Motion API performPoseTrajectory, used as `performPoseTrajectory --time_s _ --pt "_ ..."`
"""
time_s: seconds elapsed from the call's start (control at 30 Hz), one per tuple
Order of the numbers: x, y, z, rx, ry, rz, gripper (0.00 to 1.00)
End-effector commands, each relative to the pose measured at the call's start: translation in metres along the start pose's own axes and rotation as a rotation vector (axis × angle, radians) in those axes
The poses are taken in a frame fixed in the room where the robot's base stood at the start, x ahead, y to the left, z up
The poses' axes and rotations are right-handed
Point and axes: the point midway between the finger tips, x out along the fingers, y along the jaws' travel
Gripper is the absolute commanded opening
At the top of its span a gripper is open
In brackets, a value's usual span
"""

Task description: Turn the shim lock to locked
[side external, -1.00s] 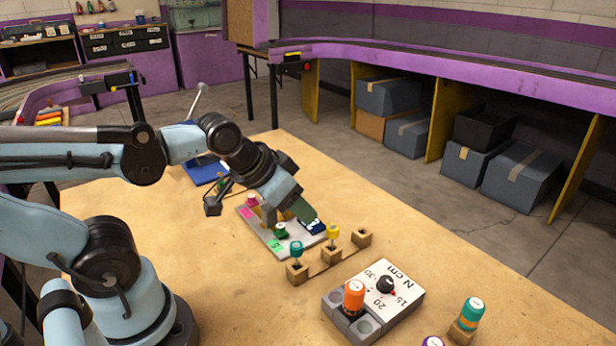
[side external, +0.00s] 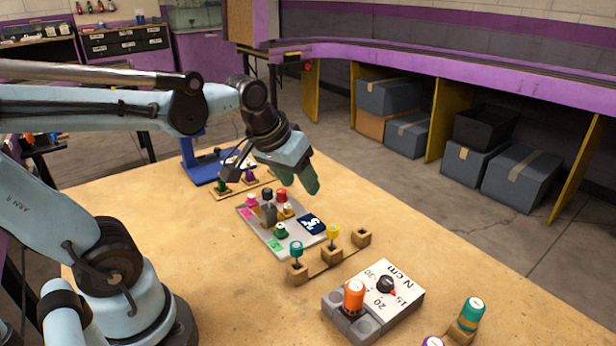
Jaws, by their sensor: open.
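A light grey plate (side external: 262,236) lies mid-table, with pink and green labels and a navy square (side external: 311,224) with a white mark. On it stand small pieces: a pink one (side external: 251,200), a black-topped one (side external: 267,193), a red one (side external: 281,195), a grey one (side external: 269,213) and a green one (side external: 280,230). No part is clearly readable as the shim lock, so its position cannot be told. My gripper (side external: 308,186) is open, with green fingers pointing down, above the plate's far right side. It holds nothing visible and appears clear of the pieces.
A wooden rack (side external: 325,265) with teal and yellow-topped tools is in front. A torque block (side external: 405,285) with a black dial and orange-handled tool is nearer. A teal-capped tool (side external: 472,312) stands front right. A blue stand (side external: 200,168) and another rack (side external: 232,190) are behind.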

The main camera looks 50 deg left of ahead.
Motion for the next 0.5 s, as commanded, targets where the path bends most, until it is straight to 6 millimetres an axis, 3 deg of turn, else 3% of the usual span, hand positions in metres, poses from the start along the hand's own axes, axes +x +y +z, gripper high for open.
performPoseTrajectory --time_s 0.2,0.5 --pt "0.010 -0.038 -0.046 -0.308 -0.129 -0.090 0.52" --pt "0.040 -0.105 -0.088 -0.724 -0.288 -0.223 0.52"
